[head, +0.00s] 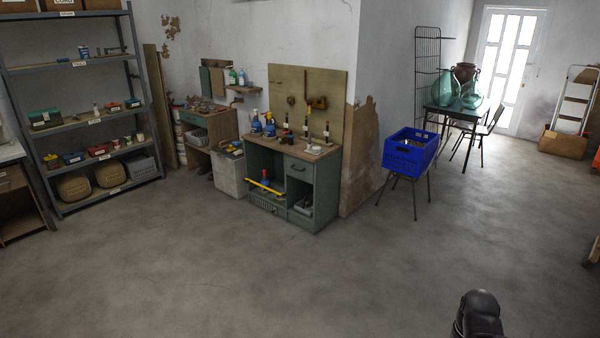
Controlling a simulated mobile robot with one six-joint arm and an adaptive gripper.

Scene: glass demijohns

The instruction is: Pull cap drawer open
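A green workbench cabinet (324,185) stands against the wall in the middle of the head view. Its upper right drawer (299,169) has a dark handle and looks shut. A lower left drawer front (265,207) looks shut too. I cannot tell which one is the cap drawer, as no label is readable. A yellow bar-shaped tool (263,189) lies across the cabinet's open left part. A dark rounded part of my arm shows at the bottom right, far from the cabinet. My gripper's fingers are not in view.
Bottles (305,127) and blue spray bottles (270,125) stand on the cabinet top. A blue crate (409,150) on a stool is to its right. Green glass demijohns (447,88) stand on a table further back. The floor (250,280) before the cabinet is clear.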

